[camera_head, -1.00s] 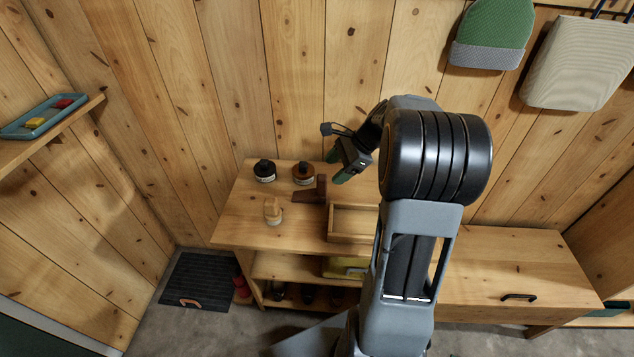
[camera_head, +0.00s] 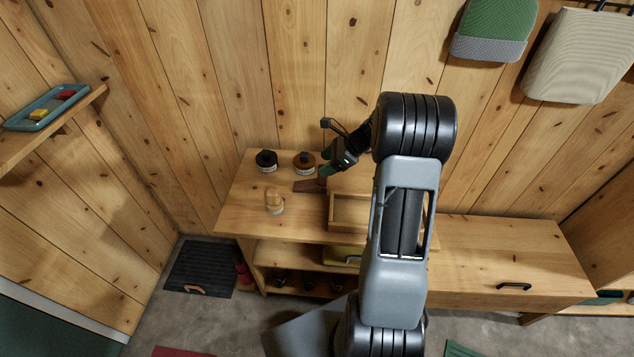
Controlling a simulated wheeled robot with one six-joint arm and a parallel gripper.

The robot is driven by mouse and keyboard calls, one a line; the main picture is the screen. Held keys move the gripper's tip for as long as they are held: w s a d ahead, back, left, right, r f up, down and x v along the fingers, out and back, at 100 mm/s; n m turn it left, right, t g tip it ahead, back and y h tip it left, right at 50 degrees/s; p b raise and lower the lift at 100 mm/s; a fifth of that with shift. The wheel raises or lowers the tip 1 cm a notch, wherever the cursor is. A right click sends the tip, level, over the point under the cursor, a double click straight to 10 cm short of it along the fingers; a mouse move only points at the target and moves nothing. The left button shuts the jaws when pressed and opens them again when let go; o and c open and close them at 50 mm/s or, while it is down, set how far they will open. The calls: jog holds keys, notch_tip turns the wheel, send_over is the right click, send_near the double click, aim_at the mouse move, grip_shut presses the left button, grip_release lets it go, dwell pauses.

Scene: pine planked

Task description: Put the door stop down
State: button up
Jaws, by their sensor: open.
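A dark brown wooden piece, which looks like the door stop (camera_head: 306,186), lies on the top of the wooden bench (camera_head: 240,215), left of the open wooden box (camera_head: 347,226). The fingers are open and hide part of the brown piece. I cannot tell whether they touch it.
Two round jars, one black (camera_head: 266,161) and one brown (camera_head: 304,162), stand at the back of the bench near my gripper. A pale wooden brush-like object (camera_head: 274,201) stands in front. The bench's front left is clear.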

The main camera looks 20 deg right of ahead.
aim_at(317, 182)
jog(key=shift+x, duration=2.3)
jog(key=shift+s+f, duration=0.15)
grip_shut()
